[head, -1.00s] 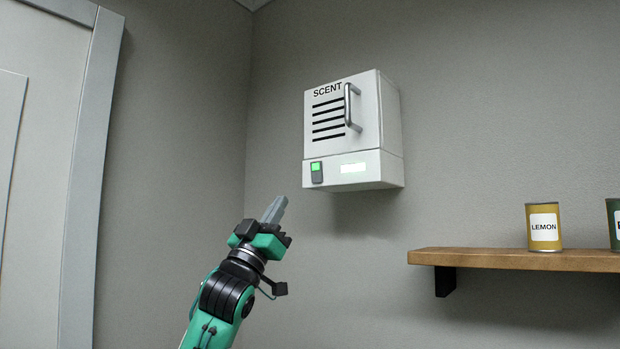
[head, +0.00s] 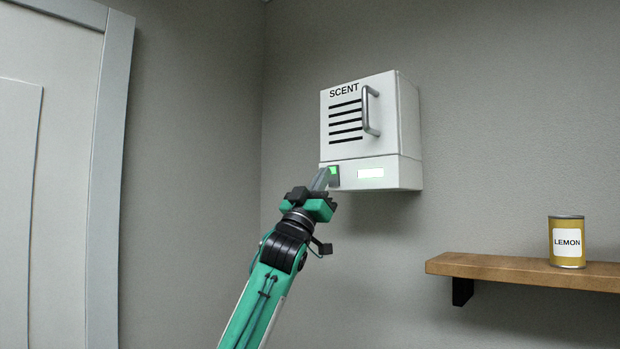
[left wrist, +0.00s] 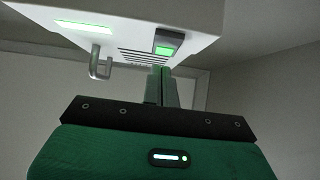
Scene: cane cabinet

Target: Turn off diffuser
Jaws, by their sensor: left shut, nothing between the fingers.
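The diffuser (head: 345,150) is a white wall box marked SCENT, with dark slots and a metal handle (head: 371,111). In the left wrist view the shut fingers (left wrist: 162,85) point up just below the switch (left wrist: 167,42). I cannot tell whether they touch it. My right gripper is not in view.
A wooden shelf (head: 520,270) with a yellow LEMON can (head: 566,242) is on the wall at the lower right. A pale door (head: 50,180) with a grey frame is at the left. The wall around the diffuser is clear.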

